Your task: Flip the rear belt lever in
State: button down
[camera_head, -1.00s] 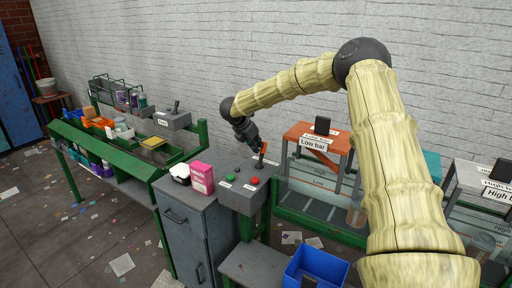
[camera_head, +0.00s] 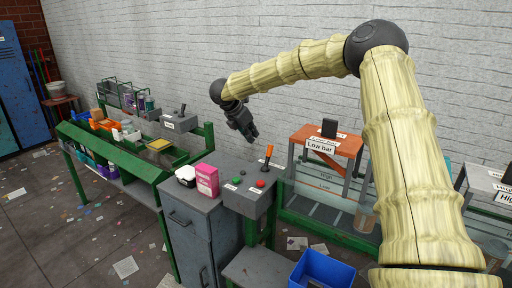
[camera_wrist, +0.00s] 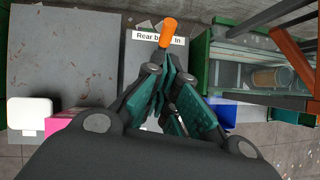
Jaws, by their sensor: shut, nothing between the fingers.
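The rear belt lever (camera_head: 267,156) has an orange handle and stands on the grey control box (camera_head: 238,204), leaning slightly right in the head view. Its orange handle (camera_wrist: 168,33) also shows in the wrist view, beyond the fingertips, beside a white label partly reading "Rear b… In" (camera_wrist: 146,36). The handle covers part of that label. My gripper (camera_head: 251,134) is shut and empty, in the air above and left of the lever, apart from it in the head view. It fills the middle of the wrist view (camera_wrist: 170,88).
A green button (camera_head: 240,180) and a red button (camera_head: 260,183) sit on the control box. A pink box (camera_head: 207,180) stands on the grey cabinet to the left. An orange-topped "Low bar" stand (camera_head: 325,142) is close on the right. A blue bin (camera_head: 318,270) is below.

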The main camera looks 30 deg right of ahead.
jog(key=shift+d+v, duration=0.25)
jog(key=shift+v, duration=1.45)
jog(key=shift+w+r, duration=0.1)
jog(key=shift+r, duration=0.05)
